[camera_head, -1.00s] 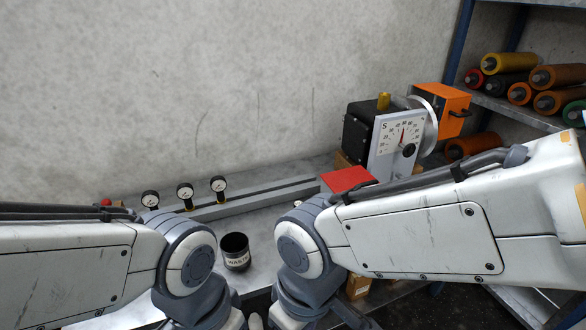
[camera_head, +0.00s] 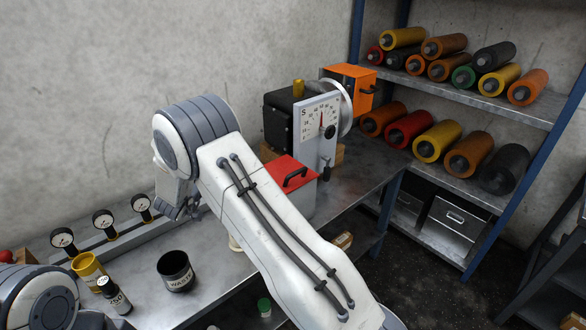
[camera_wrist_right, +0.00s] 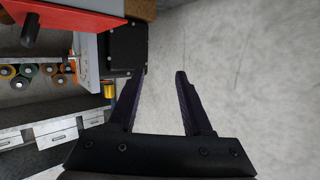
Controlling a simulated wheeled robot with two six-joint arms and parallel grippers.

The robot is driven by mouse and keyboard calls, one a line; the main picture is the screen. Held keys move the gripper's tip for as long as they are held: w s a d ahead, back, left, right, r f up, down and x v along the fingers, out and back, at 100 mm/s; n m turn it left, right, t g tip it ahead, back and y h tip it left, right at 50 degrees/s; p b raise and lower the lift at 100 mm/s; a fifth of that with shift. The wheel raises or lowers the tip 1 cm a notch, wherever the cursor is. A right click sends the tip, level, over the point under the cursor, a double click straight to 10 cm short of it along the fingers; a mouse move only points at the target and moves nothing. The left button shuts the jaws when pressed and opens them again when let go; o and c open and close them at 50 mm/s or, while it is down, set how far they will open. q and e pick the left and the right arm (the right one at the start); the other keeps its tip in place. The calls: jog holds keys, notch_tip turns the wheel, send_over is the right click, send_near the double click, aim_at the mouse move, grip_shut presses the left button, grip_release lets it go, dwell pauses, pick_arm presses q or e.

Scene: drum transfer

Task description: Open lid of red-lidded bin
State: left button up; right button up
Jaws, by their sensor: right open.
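The red-lidded bin (camera_head: 294,186) stands on the metal bench in the head view, just right of my right arm, which hides part of it. Its red lid (camera_head: 275,171) is down and has a dark handle (camera_head: 295,178) on top. In the right wrist view the red lid (camera_wrist_right: 75,12) and part of its handle (camera_wrist_right: 31,29) show at the upper left. My right gripper (camera_wrist_right: 163,72) is open and empty, with its fingers beside the bin and apart from the handle. In the head view its fingers cannot be made out clearly. My left gripper is not in view.
A dial machine (camera_head: 318,130) with an orange box (camera_head: 350,85) stands behind the bin. Pressure gauges (camera_head: 104,220), a black waste cup (camera_head: 176,271) and a yellow cup (camera_head: 88,270) are at the left. A shelf (camera_head: 480,95) of coloured rollers is at the right.

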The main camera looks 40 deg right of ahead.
jog(key=s+d+f+m+g+h, duration=0.2)
jog(key=s+d+g+h, duration=0.1)
jog(key=d, duration=0.2)
jog(key=s+d+f+m+g+h, duration=0.2)
jog(key=d+h, duration=0.1)
jog(key=d, duration=0.3)
jog(key=m+g+h, duration=0.2)
jog(key=g, duration=0.2)
send_near(301, 170)
jog(key=shift+w+d+f, duration=0.1)
jog(key=shift+w+f, duration=0.2)
jog(key=shift+w, duration=0.15)
jog(key=d+p, duration=0.2)
jog(key=d, duration=0.2)
jog(key=d+p, duration=0.2)
jog(key=d, duration=0.3)
jog(key=shift+w+r, duration=0.1)
jog(key=shift+w, duration=0.15)
jog(key=shift+d, duration=0.65)
grip_shut()
jog(key=shift+w, duration=0.1)
